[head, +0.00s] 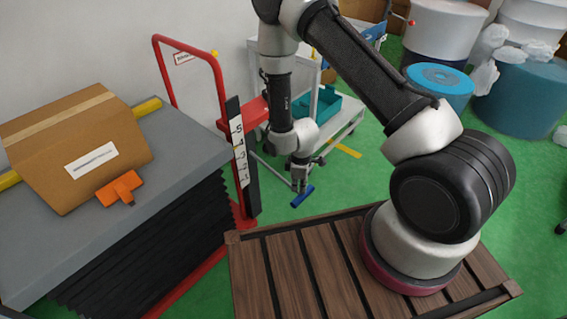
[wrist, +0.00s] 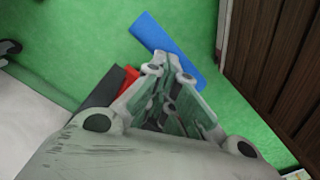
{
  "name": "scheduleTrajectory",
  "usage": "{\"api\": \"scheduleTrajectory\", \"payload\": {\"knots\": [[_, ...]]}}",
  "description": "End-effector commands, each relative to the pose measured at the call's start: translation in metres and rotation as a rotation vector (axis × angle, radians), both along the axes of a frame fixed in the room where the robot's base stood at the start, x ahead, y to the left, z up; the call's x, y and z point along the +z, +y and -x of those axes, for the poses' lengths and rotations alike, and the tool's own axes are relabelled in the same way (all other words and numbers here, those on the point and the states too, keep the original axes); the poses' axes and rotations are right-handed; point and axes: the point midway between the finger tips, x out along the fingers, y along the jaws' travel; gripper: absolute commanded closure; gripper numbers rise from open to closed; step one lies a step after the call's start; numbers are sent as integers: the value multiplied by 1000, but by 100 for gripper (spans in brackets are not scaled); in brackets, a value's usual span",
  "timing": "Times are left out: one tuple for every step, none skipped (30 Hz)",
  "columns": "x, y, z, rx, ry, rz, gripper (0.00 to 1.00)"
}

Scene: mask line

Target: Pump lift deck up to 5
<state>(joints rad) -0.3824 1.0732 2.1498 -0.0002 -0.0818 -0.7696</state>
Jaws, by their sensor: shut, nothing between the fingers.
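The lift deck (head: 185,150) is a grey platform on black bellows (head: 170,240) at the left. A white scale (head: 239,152) numbered 1 to 5 stands on a black post by its right corner. That corner appears beside the middle of the scale, around 3 to 4; the exact reading is unclear. A blue pedal (head: 304,197) sits low near the floor, right of the post; it also shows in the wrist view (wrist: 170,45). My gripper (head: 301,184) points down at the pedal, shut and empty, its tips (wrist: 168,66) close to it. I cannot tell whether they touch.
A cardboard box (head: 75,140) and an orange piece (head: 121,188) lie on the deck. A red handle frame (head: 190,45) rises behind it. A white cart with a teal bin (head: 325,103) stands behind my gripper. Blue drums (head: 440,85) are at the back right. Green floor lies around the pedal.

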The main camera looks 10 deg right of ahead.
Motion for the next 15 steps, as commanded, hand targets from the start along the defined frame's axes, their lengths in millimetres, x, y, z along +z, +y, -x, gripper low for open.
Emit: {"api": "scheduleTrajectory", "payload": {"knots": [[0, 0, 1, 0, 1, 1, 100], [0, 0, 1, 0, 1, 1, 100], [0, 0, 1, 0, 1, 1, 100], [0, 0, 1, 0, 1, 1, 100], [0, 0, 1, 0, 1, 1, 100], [0, 0, 1, 0, 1, 1, 100], [1, 0, 1, 0, 1, 1, 100], [3, 0, 1, 0, 1, 1, 100], [7, 0, 0, 0, 0, 0, 100], [11, 0, 0, 0, -1, -1, 100], [14, 0, 0, 0, -2, -1, 100], [20, -1, 0, 0, -2, -1, 100], [24, -1, 0, 0, -1, -1, 100], [28, -1, 1, 0, -1, -1, 100], [33, -1, 1, 0, -1, -1, 100]]}}
